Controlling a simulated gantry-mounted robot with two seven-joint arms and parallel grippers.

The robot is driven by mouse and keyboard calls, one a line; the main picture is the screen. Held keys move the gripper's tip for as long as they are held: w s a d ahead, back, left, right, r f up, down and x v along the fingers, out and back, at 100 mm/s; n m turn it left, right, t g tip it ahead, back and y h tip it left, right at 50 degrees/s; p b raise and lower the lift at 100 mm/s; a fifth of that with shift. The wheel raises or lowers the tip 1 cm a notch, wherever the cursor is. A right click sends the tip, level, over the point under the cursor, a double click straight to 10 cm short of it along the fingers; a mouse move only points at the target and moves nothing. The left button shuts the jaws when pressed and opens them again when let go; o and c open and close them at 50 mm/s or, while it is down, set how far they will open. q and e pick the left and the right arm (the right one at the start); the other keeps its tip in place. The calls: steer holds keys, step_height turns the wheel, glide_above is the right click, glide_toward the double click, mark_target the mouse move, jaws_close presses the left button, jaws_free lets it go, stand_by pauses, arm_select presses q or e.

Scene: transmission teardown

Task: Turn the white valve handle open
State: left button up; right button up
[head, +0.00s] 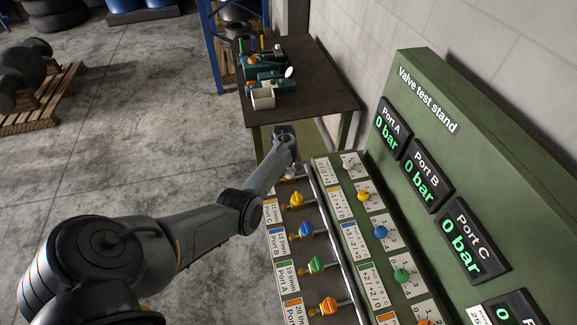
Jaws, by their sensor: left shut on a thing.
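The valve test stand (434,75) is a green console on the right, with a lower row of coloured valve handles on pipes. My left gripper (291,168) reaches the far end of this row. It is shut on the white valve handle (292,175), which is mostly hidden by the gripper, so its angle is unclear. Nearer along the row are a yellow handle (296,199), a blue handle (305,229), a green handle (316,265) and an orange handle (328,305). My right gripper is not in view.
Dials line the sloped panel, among them a yellow dial (363,196) and a blue dial (380,231). The Port A display (393,128) reads 0 bar. Open floor lies left.

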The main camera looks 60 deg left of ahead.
arm_select(q)
steer(key=n, duration=0.3)
steer(key=shift+p, duration=0.4)
steer(key=n, duration=0.2)
steer(key=shift+n, duration=0.3)
steer(key=n, duration=0.3)
steer(key=shift+s+d+f+n+y, duration=0.1)
steer(key=shift+n+y, duration=0.2)
steer(key=shift+n, duration=1)
steer(key=o, duration=1.1)
steer(key=shift+c, duration=0.2)
